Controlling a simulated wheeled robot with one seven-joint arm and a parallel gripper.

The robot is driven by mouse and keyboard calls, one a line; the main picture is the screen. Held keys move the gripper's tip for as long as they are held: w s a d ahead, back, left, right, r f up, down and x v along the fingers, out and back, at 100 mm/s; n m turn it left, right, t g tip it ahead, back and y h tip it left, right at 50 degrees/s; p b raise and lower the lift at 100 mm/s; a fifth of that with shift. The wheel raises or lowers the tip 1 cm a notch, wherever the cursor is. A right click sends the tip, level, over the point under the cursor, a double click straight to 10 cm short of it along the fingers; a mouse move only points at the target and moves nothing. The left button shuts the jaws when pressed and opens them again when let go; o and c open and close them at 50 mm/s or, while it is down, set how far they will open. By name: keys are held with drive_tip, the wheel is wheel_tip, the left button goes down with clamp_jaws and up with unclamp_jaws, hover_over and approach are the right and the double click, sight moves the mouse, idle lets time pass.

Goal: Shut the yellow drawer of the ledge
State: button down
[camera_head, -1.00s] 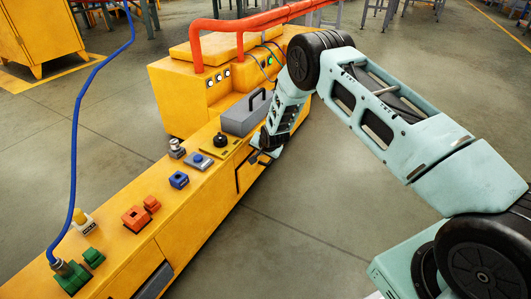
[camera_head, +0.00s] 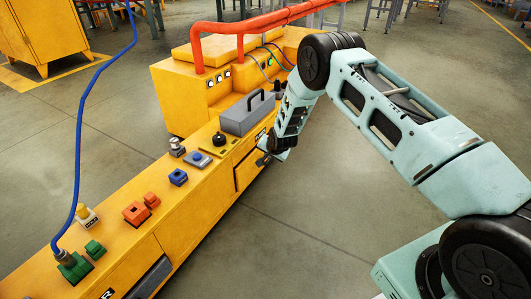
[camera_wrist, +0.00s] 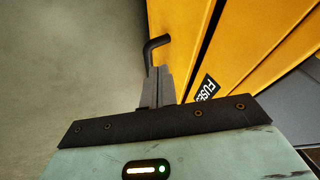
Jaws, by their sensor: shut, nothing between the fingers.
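The yellow ledge (camera_head: 190,215) runs from the lower left toward the back middle. Its yellow drawer (camera_head: 249,169) is in the front face near my gripper (camera_head: 264,160), partly hidden by my arm. In the wrist view, the drawer front (camera_wrist: 178,25) carries a bent black handle (camera_wrist: 152,46). A narrow dark gap separates that front from the panel labelled "FUSES" (camera_wrist: 204,88), so it appears to stand slightly out. My gripper (camera_wrist: 164,75) is shut and empty, with its tips at the drawer front just beside the handle. I cannot tell whether they touch.
A grey toolbox (camera_head: 247,115) stands on the ledge top, with a black knob (camera_head: 220,140), blue button (camera_head: 197,158) and red blocks (camera_head: 137,213) along it. The floor (camera_head: 290,240) in front is clear.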

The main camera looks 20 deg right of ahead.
drive_tip(key=s+a+r+n+g+y+p, duration=0.1)
drive_tip(key=s+a+r+n+p, duration=0.15)
drive_tip(key=s+a+r, duration=0.65)
drive_tip(key=s+a+r+n+g+y+p, duration=0.1)
drive_tip(key=s+a+r+n+g+p, duration=0.15)
drive_tip(key=s+r, duration=0.7)
drive_tip(key=s+a+r+n+g+y+p, duration=0.1)
drive_tip(key=s+a+r+n+p, duration=0.15)
drive_tip(key=s+a+r, duration=0.7)
drive_tip(key=s+d+r+n+g+h+p, duration=0.1)
drive_tip(key=s+d+r+n, duration=0.1)
drive_tip(key=s+r+n, duration=0.55)
drive_tip(key=s+d+r+n+g+h+p, duration=0.1)
drive_tip(key=s+d+r+n+g+p, duration=0.15)
drive_tip(key=s+r, duration=0.9)
wheel_tip(320, 180, up, 34)
drive_tip(key=s+p, duration=0.2)
drive_tip(key=p, duration=3.4)
drive_tip(key=shift+s+f+m+t+p, duration=0.25)
drive_tip(key=shift+s+m+t+p, duration=0.1)
drive_tip(key=shift+m, duration=0.1)
drive_tip(key=shift+a, duration=0.1)
